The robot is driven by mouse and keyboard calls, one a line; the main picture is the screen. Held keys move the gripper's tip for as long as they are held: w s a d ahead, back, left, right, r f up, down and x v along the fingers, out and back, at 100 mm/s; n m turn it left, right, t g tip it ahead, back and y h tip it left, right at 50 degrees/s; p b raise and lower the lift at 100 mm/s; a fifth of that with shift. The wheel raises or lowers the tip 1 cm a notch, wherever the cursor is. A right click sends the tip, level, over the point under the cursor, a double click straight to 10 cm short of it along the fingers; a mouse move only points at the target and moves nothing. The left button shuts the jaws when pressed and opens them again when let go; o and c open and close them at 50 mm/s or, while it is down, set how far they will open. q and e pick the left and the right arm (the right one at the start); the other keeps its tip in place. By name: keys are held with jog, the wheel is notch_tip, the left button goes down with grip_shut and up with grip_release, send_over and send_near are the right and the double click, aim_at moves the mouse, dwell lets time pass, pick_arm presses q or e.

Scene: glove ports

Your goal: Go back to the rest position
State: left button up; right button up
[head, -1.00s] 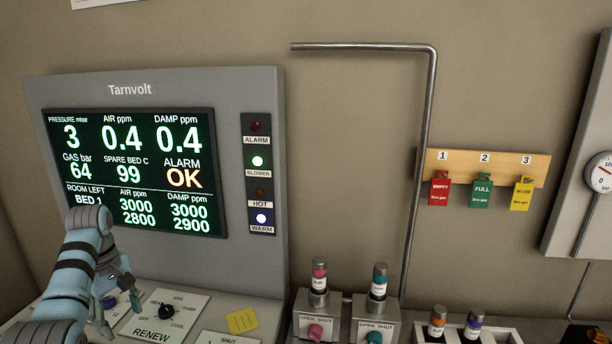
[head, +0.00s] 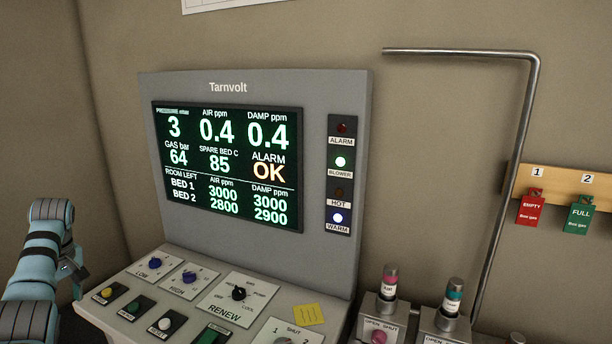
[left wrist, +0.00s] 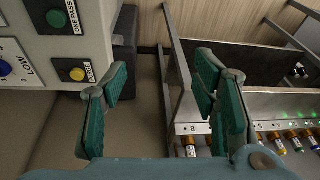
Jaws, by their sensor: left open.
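My left gripper (head: 75,272) is at the lower left of the head view, beside the left end of the control console (head: 140,328) and apart from it. In the left wrist view its green-padded fingers (left wrist: 160,72) are spread wide with nothing between them. My right gripper is in neither view. The console carries the LOW knob (head: 156,250), the HIGH knob (head: 190,278) and the RENEW selector (head: 239,293). The Tarnvolt screen (head: 228,165) above reads ALARM OK, with spare bed C at 85.
The left wrist view shows the console's green button (left wrist: 57,19) and yellow button (left wrist: 77,74) close by at the left. A rack of capped vials (left wrist: 275,143) stands at the right. In the head view, a metal pipe (head: 505,180) and hanging tags (head: 530,208) are on the right wall.

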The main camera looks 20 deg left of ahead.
pick_arm(q)
jog(key=s+a+f+m+y, duration=0.4)
jog(key=s+a+f+m, duration=0.15)
jog(key=f, duration=0.35)
jog(key=s+a+f+m+y, duration=0.3)
jog(key=s+a+f+m, duration=0.25)
jog(key=f, duration=0.45)
jog(key=s+d+f+m+t, duration=0.2)
jog(key=s+f+m+t, duration=0.2)
jog(key=s+f+m, duration=0.6)
jog(key=s+d+f+g+h, duration=0.1)
jog(key=s+d+f+h, duration=0.15)
jog(key=d+f, duration=0.75)
jog(key=s+d+f+g+h, duration=0.15)
jog(key=s+d+f, duration=0.25)
jog(key=d+f, duration=0.65)
jog(key=s+d+f+n+h, duration=0.1)
jog(key=d+f+h, duration=0.1)
jog(key=d, duration=1.2)
jog(key=s+d+f+n+h+b, duration=0.1)
jog(key=d+f+h, duration=0.2)
jog(key=d, duration=1.2)
jog(key=shift+f, duration=0.45)
jog(key=shift+r+t, duration=0.1)
jog(key=shift+t, duration=0.15)
